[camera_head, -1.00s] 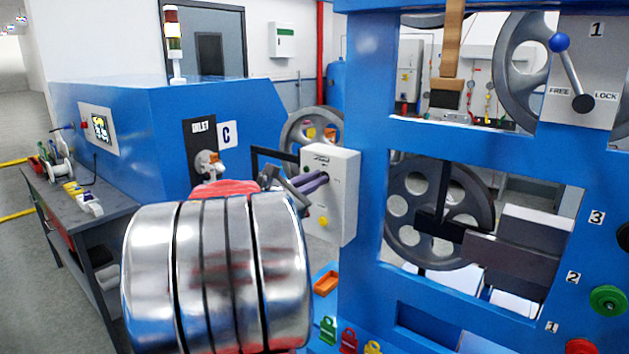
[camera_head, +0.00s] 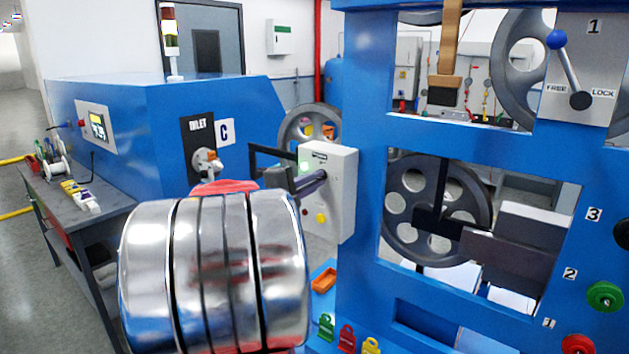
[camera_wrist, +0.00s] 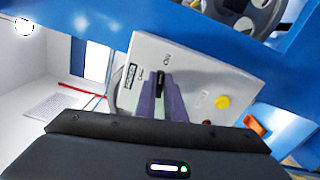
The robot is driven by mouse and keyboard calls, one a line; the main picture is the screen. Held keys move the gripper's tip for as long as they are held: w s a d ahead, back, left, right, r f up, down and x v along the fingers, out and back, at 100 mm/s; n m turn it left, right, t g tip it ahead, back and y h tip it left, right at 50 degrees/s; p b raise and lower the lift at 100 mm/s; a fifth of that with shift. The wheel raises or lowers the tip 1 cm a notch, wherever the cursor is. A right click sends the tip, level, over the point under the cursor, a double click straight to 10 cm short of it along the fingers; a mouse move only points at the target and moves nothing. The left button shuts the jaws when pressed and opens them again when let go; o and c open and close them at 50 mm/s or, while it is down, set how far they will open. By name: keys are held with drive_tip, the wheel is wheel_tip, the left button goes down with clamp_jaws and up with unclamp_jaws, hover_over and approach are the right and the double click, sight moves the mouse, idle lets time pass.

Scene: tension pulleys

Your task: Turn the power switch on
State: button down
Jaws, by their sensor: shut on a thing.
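The power switch (camera_wrist: 161,76) is a small dark knob on a pale grey control box (camera_wrist: 205,80), with an ON mark above it. The box also shows in the head view (camera_head: 340,205), fixed beside the blue frame. My gripper (camera_wrist: 161,88) has its two purple fingers shut on the switch, one on each side. In the head view my gripper (camera_head: 316,180) reaches the box front from the left, and its fingers hide the switch. The knob's exact angle is hard to tell.
A yellow button (camera_wrist: 222,101) sits on the same box face. The blue frame (camera_head: 365,150) stands close on the right, with a grey pulley (camera_head: 405,180) inside it. A blue cabinet (camera_head: 160,130) stands on the left. An orange tray (camera_head: 325,280) lies below the box.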

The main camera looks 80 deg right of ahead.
drive_tip(key=shift+s+f+m, duration=0.15)
drive_tip(key=shift+f+m, duration=0.2)
drive_tip(key=shift+m, duration=0.85)
drive_tip(key=shift+a, duration=0.1)
drive_tip(key=c, duration=1.8)
unclamp_jaws()
drive_tip(key=shift+r, duration=0.1)
drive_tip(key=shift+c, duration=0.2)
drive_tip(key=v, duration=1.3)
drive_tip(key=shift+w+a, duration=0.25)
drive_tip(key=shift+a, duration=0.05)
